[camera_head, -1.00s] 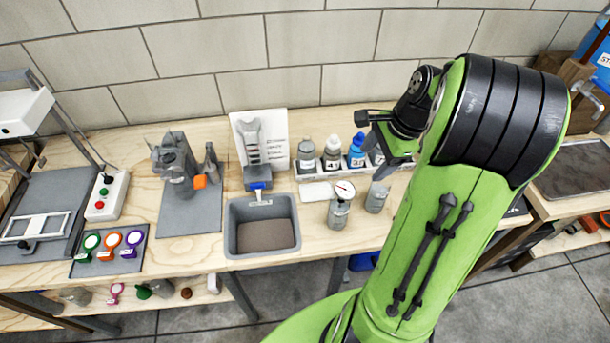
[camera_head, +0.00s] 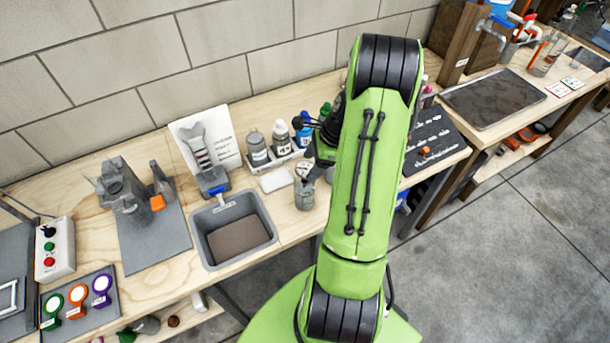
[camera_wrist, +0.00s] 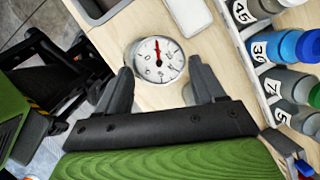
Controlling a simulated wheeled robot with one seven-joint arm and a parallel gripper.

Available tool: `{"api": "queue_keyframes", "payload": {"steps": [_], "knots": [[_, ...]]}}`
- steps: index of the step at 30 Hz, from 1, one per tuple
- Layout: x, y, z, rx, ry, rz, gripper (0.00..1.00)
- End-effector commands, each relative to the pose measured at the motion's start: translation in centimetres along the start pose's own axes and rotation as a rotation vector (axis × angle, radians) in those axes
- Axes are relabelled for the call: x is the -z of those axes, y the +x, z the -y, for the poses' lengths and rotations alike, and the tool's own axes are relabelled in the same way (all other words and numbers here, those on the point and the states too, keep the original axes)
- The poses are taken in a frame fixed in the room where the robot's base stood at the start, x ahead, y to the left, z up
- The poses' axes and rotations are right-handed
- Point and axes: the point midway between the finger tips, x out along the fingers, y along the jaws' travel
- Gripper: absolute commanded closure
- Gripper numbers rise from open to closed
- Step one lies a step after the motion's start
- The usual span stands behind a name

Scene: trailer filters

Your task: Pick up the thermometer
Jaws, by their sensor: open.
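The thermometer shows in the wrist view as a round white dial (camera_wrist: 158,60) with a red needle and black marks. In the head view its dial (camera_head: 304,169) is small and partly covered by my gripper, above a grey metal container (camera_head: 304,196) on the bench front. My gripper (camera_wrist: 158,90) is open, with one finger on each side just below the dial in the wrist view. Nothing is between the fingers except bench surface and part of the dial's near side. I cannot tell whether the fingers touch it. The thermometer's stem is hidden beneath the dial.
A rack of numbered bottles (camera_head: 282,144) stands behind the dial, close to my gripper. A white slab (camera_head: 276,180) lies left of it. A grey sink (camera_head: 208,246) is further left. A dark board (camera_head: 432,140) lies to the right of my arm.

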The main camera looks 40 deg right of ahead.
Motion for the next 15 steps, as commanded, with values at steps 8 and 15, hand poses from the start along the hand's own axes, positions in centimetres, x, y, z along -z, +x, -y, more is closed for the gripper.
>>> {"api": "queue_keyframes", "payload": {"steps": [8,15], "knots": [[-0.2,3.8,-0.1,-0.003,-0.001,0.001,0.31],[-0.2,3.7,0.0,-0.002,-0.001,0.0,0.44]]}}
